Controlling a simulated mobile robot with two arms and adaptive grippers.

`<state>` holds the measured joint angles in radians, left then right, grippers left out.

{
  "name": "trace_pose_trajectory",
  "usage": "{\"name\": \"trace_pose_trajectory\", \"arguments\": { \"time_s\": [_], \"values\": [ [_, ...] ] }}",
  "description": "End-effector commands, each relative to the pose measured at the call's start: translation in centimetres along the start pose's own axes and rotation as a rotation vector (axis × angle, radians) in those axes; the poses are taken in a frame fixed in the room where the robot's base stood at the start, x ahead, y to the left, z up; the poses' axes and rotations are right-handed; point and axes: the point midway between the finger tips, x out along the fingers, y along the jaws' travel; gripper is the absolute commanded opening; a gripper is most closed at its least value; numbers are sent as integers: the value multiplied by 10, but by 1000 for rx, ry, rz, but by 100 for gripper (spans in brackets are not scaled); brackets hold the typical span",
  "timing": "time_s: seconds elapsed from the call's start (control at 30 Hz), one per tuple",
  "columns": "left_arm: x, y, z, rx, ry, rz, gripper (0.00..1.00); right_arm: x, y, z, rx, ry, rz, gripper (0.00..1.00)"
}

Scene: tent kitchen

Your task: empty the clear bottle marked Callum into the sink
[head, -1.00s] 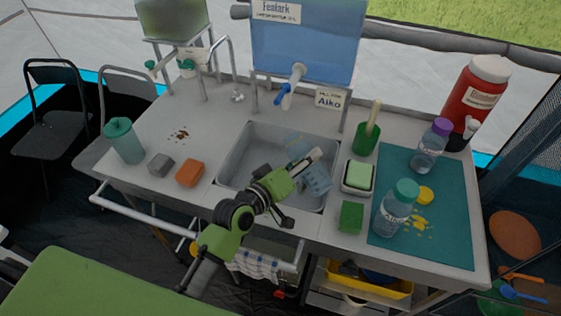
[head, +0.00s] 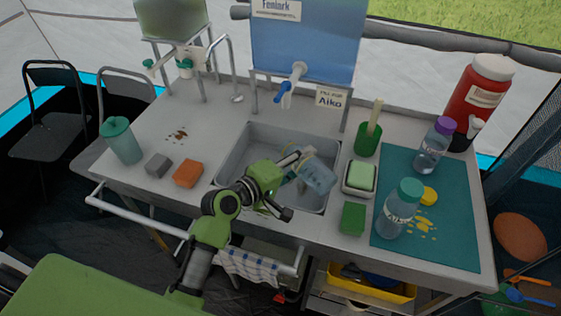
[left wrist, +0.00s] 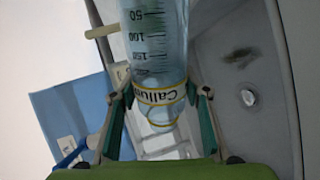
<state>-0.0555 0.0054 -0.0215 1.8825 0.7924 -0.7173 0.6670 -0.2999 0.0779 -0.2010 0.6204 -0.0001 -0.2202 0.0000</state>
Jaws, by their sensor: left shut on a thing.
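The clear bottle marked Callum (head: 320,176) is held over the right part of the sink (head: 237,157), clearly tilted. In the left wrist view the bottle (left wrist: 155,45) shows volume marks and a yellow-edged band reading Callum; its upper end in that view is cut off. My left gripper (head: 297,163) is shut on it, and in the left wrist view its fingers (left wrist: 160,98) press both sides at the band. I cannot tell how much liquid is inside. The sink's drain (left wrist: 249,97) and a dark smear (left wrist: 240,55) show beside the bottle. My right gripper is not in view.
A blue water tank (head: 305,40) with a tap (head: 290,85) stands behind the sink. A soap dish (head: 360,178), green sponge (head: 352,218) and green cup (head: 367,138) stand close right. Two other bottles (head: 398,212) (head: 434,148) stand on the teal mat (head: 455,225).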

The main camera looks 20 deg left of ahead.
Motion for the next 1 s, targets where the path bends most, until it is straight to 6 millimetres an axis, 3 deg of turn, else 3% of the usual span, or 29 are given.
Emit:
{"name": "trace_pose_trajectory", "arguments": {
  "time_s": [1.0],
  "values": [
    [4, -12, -3, -155, -41, 1, 19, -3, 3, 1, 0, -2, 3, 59]
  ]
}}
